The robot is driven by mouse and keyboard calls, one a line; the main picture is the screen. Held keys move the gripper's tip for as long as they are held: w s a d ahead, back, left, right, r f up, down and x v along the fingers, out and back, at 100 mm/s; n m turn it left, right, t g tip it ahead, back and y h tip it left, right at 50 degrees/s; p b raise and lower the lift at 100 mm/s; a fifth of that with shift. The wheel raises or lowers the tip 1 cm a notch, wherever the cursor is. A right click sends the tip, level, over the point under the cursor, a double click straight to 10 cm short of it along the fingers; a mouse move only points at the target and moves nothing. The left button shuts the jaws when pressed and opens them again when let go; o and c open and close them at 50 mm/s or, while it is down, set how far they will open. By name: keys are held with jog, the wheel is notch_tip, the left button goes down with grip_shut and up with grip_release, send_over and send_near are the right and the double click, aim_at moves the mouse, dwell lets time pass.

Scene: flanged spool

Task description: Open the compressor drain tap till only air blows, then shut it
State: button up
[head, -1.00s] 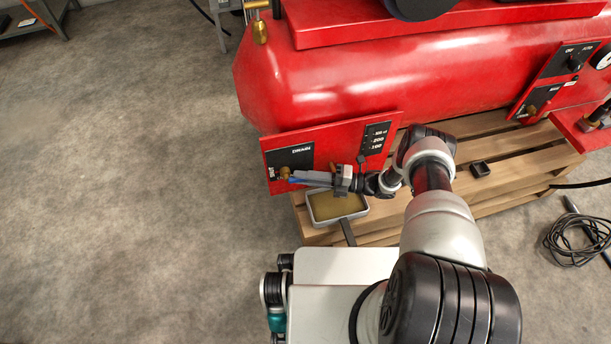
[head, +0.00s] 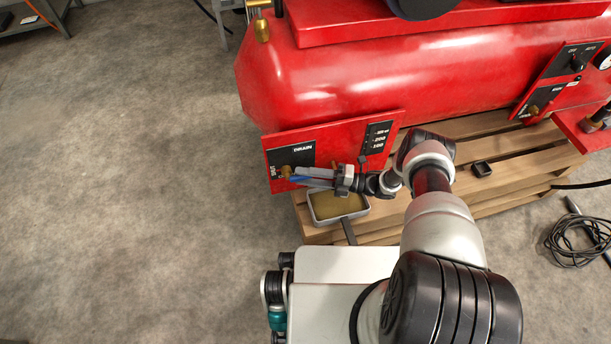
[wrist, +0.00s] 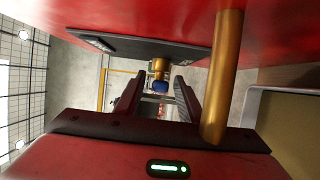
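The brass drain tap (head: 286,171) is at the lower left of the compressor's black DRAIN panel (head: 303,153). In the wrist view the tap body (wrist: 159,65) has a blue handle (wrist: 160,88) pointing towards me. My gripper (head: 300,180) is at the tap; in the wrist view its dark fingers (wrist: 158,88) stand either side of the handle, with gaps showing on both sides. It looks open and not clamped. A brass pipe (wrist: 222,80) runs down at right in the wrist view. The tray (head: 312,216) below holds brownish liquid (head: 338,205); I cannot see any flow.
The red compressor tank (head: 400,80) stands on a wooden pallet (head: 440,205). A second panel (head: 560,75) with a knob is at right. A coiled black cable (head: 580,240) lies on the floor. The floor at left is clear.

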jog(key=s+d, duration=0.2)
jog(key=d, duration=1.5)
jog(key=shift+f, duration=0.15)
jog(key=shift+d, duration=0.1)
jog(key=shift+s, duration=0.1)
